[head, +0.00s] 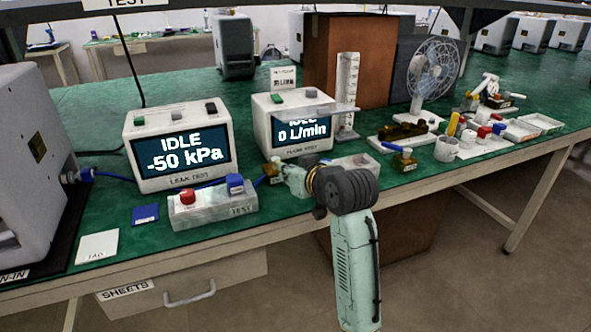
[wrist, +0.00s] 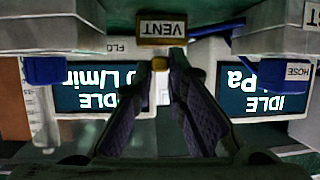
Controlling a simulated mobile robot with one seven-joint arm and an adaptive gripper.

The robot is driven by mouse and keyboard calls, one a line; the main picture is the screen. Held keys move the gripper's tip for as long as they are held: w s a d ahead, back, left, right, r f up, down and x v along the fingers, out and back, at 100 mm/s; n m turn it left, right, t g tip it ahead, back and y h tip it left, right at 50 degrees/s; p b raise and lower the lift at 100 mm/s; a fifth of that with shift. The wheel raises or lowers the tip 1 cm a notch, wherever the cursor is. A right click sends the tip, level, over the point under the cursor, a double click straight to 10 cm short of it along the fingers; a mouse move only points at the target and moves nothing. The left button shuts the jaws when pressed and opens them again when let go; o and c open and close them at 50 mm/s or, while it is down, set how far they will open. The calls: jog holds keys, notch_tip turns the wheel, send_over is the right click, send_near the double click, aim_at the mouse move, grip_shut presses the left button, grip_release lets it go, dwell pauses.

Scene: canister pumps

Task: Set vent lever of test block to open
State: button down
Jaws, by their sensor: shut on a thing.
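The test block (head: 212,208) is a pale grey block marked TEST, with a red knob and a blue fitting on top, in front of the leak tester. A tan part (head: 271,169) stands just right of it, partly behind my gripper (head: 283,177). In the wrist view, which is upside down, a VENT plate (wrist: 162,28) sits between two grey blocks. My gripper (wrist: 160,72) points at it, its dark fingers converged and shut on a small yellow piece (wrist: 160,63), apparently the vent lever, just beside the plate. The lever's direction is hard to tell.
The leak tester (head: 180,148) reads IDLE -50 kPa; the flow tester (head: 292,125) reads IDLE 0 L/min. Another grey block (head: 355,163) is close right of my gripper. Blue hoses run nearby. Bare green bench (head: 110,205) lies front left.

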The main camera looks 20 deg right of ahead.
jog(key=a+m+h+p, duration=0.1)
jog(key=m+h, duration=0.1)
jog(key=a+m+h+p, duration=0.1)
jog(key=a+m+h, duration=0.1)
jog(key=shift+w+a+r+h, duration=0.15)
jog(key=shift+a+h, duration=0.1)
jog(key=shift+h, duration=0.15)
jog(key=shift+w+a+m+g+h+p, duration=0.15)
jog(key=shift+a+m+g+h+p, duration=0.25)
jog(key=shift+m+h, duration=0.35)
jog(key=shift+w+a+m+g+h+p, duration=0.15)
jog(key=shift+a+m+g+h+p, duration=0.2)
jog(key=shift+m+h, duration=0.4)
jog(key=c, duration=1.6)
grip_release()
jog(key=v, duration=1.1)
jog(key=shift+s+a, duration=0.3)
